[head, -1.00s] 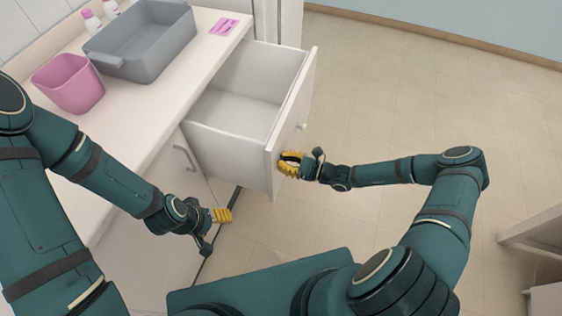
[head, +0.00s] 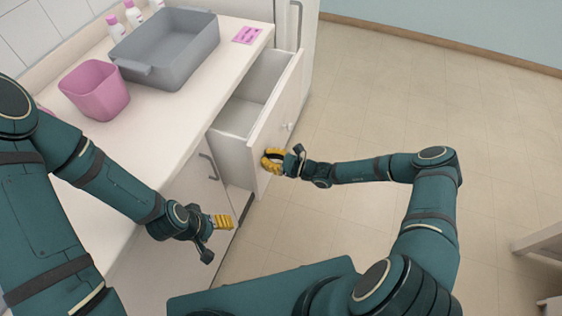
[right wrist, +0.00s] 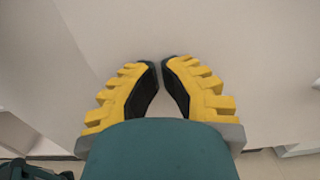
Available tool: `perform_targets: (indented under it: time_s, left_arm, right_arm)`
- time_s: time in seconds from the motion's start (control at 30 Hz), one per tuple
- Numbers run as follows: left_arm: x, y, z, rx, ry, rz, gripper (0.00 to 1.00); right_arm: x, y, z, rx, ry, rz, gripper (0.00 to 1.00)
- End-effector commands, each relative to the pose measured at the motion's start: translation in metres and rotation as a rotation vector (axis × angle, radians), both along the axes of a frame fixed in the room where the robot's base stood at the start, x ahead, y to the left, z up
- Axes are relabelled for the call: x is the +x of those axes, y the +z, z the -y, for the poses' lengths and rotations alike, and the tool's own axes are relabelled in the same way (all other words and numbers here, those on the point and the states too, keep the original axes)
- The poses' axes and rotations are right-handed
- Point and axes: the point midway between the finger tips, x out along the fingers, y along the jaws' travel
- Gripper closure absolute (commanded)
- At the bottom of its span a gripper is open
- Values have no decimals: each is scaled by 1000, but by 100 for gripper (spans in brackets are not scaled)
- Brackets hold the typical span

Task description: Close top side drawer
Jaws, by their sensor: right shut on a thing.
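The top side drawer (head: 284,108) is a white drawer in the counter, pulled partly out, with its empty inside visible. A small knob sits on its front. My right gripper (head: 266,161) is at the lower near part of the drawer front, below the knob and apart from it. In the right wrist view its yellow and black fingertips (right wrist: 161,64) are close together against the pale front, with a narrow gap between them. My left gripper (head: 231,222) hangs beside the cabinet's lower door; its fingers overlap, so its opening is unclear.
The counter (head: 165,140) holds a grey tub (head: 168,75), a pink bin (head: 95,90), several bottles and a pink label (head: 247,36). A door handle (head: 208,166) sticks out near my left gripper. Open floor (head: 400,100) lies to the right.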

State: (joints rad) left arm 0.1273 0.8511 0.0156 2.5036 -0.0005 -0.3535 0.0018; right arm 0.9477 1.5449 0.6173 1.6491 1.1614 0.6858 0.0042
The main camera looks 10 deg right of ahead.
Motion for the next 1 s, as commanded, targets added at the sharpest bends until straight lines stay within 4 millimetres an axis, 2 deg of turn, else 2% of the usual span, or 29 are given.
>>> perform_targets:
  time_s: [0.03,0.1,0.3,0.4,0.6,1.0]
  left_arm:
    - [0,0,0,0,0,0,36]
    - [0,-1,0,0,0,0,36]
    - [1,-7,0,0,1,2,36]
    - [2,-9,0,1,0,4,36]
    - [2,-13,0,1,1,6,36]
    - [3,-14,0,1,2,7,36]
  right_arm:
    - [10,1,-19,4,6,3,100]
    - [23,0,-38,3,5,3,100]
    - [54,-1,-83,2,4,1,100]
    - [65,-1,-99,1,3,3,100]
    - [80,0,-120,0,2,1,100]
    - [86,1,-127,1,1,2,100]
